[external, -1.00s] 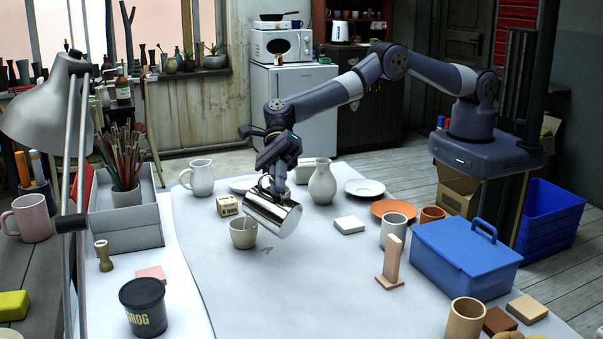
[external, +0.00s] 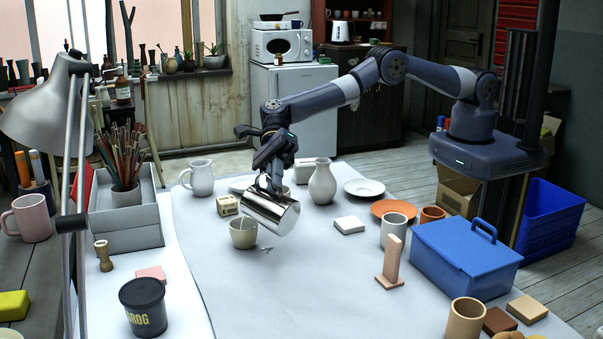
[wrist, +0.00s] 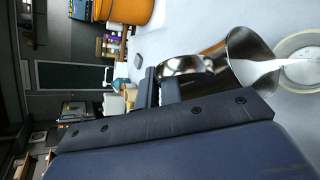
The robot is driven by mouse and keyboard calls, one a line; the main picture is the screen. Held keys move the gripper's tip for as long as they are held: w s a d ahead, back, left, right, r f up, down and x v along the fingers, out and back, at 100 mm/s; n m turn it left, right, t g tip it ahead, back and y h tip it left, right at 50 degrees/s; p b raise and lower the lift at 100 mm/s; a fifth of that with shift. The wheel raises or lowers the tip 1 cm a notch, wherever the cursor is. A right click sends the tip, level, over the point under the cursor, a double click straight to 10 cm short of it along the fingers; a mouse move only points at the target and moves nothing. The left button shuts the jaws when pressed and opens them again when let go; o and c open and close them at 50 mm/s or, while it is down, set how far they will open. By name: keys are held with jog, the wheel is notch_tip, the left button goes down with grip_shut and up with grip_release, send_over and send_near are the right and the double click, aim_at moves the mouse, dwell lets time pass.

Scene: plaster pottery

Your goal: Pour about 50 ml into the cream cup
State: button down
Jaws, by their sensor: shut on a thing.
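A shiny metal pitcher (external: 270,212) is held by its handle in my gripper (external: 268,184), tilted with its mouth down to the left. The cream cup (external: 243,236) stands upright on the white table covering, just below and left of the pitcher's mouth. A thin whitish stream runs from the pitcher's lip into the cup. In the wrist view my gripper (wrist: 165,88) is shut on the handle of the pitcher (wrist: 245,62), and a pale stream reaches the cup (wrist: 301,78), cut by the right edge. The liquid level in the cup is unclear.
A small cream box (external: 228,205) lies just behind the cup. A white jug (external: 201,178) and a cream vase (external: 322,183) stand further back. A white block (external: 349,225) lies to the right.

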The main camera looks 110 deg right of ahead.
jog(key=shift+s+r, duration=0.1)
jog(key=shift+r, duration=0.15)
dwell(0.6)
jog(key=shift+d+r+m+y+b, duration=0.15)
jog(key=shift+m+y+b, duration=0.2)
jog(key=shift+b, duration=0.25)
dwell(0.4)
jog(key=shift+r, duration=0.1)
jog(key=shift+s+a+f+h+p, duration=0.35)
jog(key=shift+s+a+h+p, duration=0.15)
jog(key=shift+a+p, duration=0.2)
jog(key=shift+s+f+n, duration=0.1)
jog(key=shift+f+n, duration=0.15)
jog(key=shift+n, duration=0.2)
jog(key=shift+s+a+f+h, duration=0.15)
jog(key=shift+s+a+h, duration=0.1)
jog(key=shift+s+a, duration=0.1)
jog(key=shift+s+a+f+n+t+h, duration=0.2)
jog(key=shift+s+a+f+n+h, duration=0.15)
jog(key=shift+f, duration=0.1)
jog(key=shift+s+a+f+n+t+h, duration=0.25)
jog(key=shift+a+f+h, duration=0.1)
jog(key=shift+f, duration=0.1)
jog(key=shift+s+a+f+n+t+h+b, duration=0.25)
jog(key=shift+s+f+n+h+b, duration=0.1)
jog(key=shift+f+n+h, duration=0.25)
